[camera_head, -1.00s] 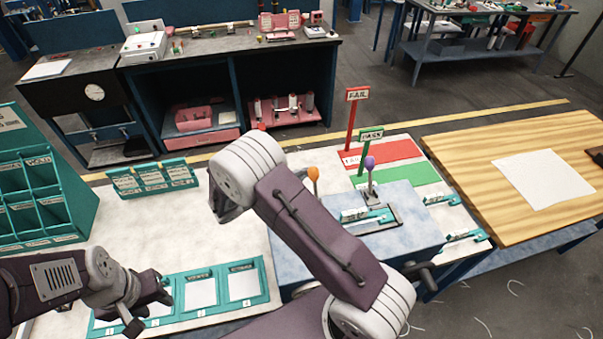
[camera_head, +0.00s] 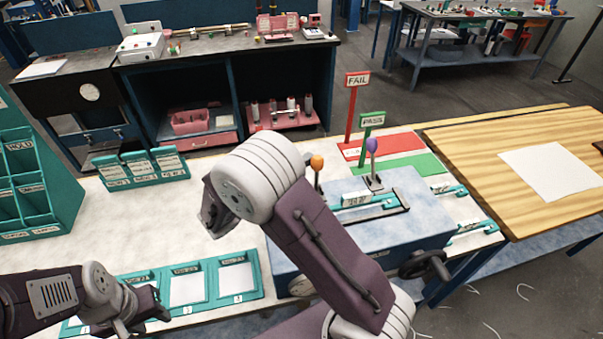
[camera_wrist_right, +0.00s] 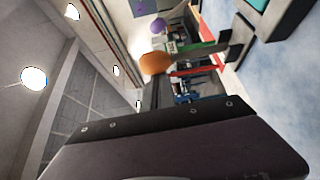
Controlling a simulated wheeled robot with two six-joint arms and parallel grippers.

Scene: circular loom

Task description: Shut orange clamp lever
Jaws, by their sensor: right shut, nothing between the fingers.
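A purple-knobbed lever (camera_head: 372,146) stands upright behind the orange one. My left gripper (camera_head: 140,312) is open and empty over the front-left trays.
Teal trays (camera_head: 238,276) line the table's front edge. A labelled teal rack (camera_head: 140,168) stands at the back left. Red FAIL (camera_head: 357,80) and green PASS (camera_head: 373,121) signs stand behind the fixture. The white tabletop left of my arm is clear.

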